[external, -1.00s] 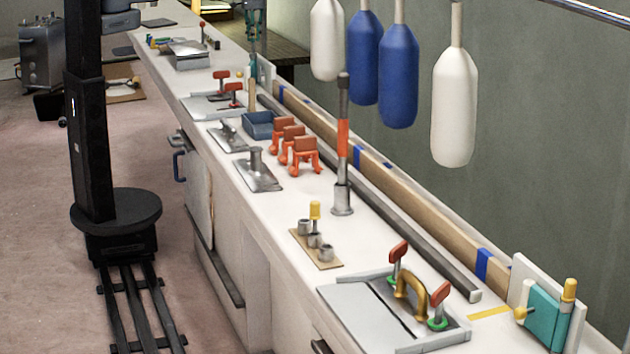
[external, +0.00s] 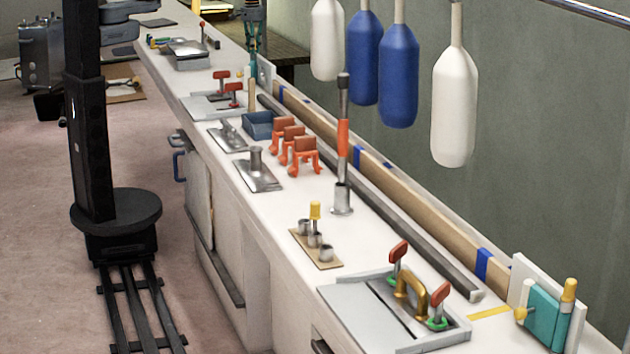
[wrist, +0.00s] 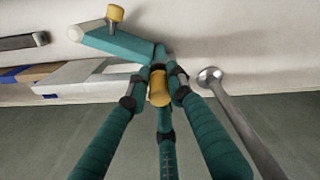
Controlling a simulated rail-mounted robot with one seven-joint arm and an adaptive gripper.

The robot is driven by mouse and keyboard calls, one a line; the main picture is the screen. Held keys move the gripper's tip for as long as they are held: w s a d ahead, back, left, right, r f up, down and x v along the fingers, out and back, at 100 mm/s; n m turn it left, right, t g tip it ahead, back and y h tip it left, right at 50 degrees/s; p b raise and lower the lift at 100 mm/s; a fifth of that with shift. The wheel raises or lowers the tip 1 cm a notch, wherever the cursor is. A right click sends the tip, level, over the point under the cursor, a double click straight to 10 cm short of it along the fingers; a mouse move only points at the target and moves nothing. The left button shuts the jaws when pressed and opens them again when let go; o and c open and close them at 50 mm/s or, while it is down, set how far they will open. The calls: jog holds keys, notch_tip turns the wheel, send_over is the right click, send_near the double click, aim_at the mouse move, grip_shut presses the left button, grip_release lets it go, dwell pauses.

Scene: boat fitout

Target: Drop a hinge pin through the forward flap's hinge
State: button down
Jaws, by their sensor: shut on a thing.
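My gripper (external: 252,42) is at the far end of the bench in the external view, low beside a small white block (external: 265,72). In the wrist view my gripper (wrist: 156,84) has its teal fingers closed on a yellow-headed hinge pin (wrist: 159,90). The pin's lower part is hidden. A teal flap (wrist: 118,42) lies just beyond the fingertips, with another yellow-headed piece (wrist: 115,14) standing on it. I cannot tell whether the held pin is in the hinge. Another teal flap (external: 546,318) with yellow pieces is mounted at the near right end.
A metal rod with a rounded end (wrist: 212,78) is right of the fingers. Along the bench stand orange clamps (external: 300,152), an upright orange-banded post (external: 342,145), and a plate of metal cups (external: 315,250). White and blue fenders (external: 398,75) hang above the bench.

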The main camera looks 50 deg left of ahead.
jog(key=shift+s+a+f, duration=0.15)
jog(key=shift+s+f, duration=0.3)
jog(key=shift+f, duration=0.2)
jog(key=c, duration=2)
grip_release()
jog(key=o, duration=0.5)
jog(key=shift+w+f, duration=0.3)
jog(key=shift+o, duration=0.2)
jog(key=shift+r, duration=0.1)
jog(key=r, duration=1.2)
jog(key=shift+w+d+r, duration=0.15)
jog(key=shift+w+d, duration=0.05)
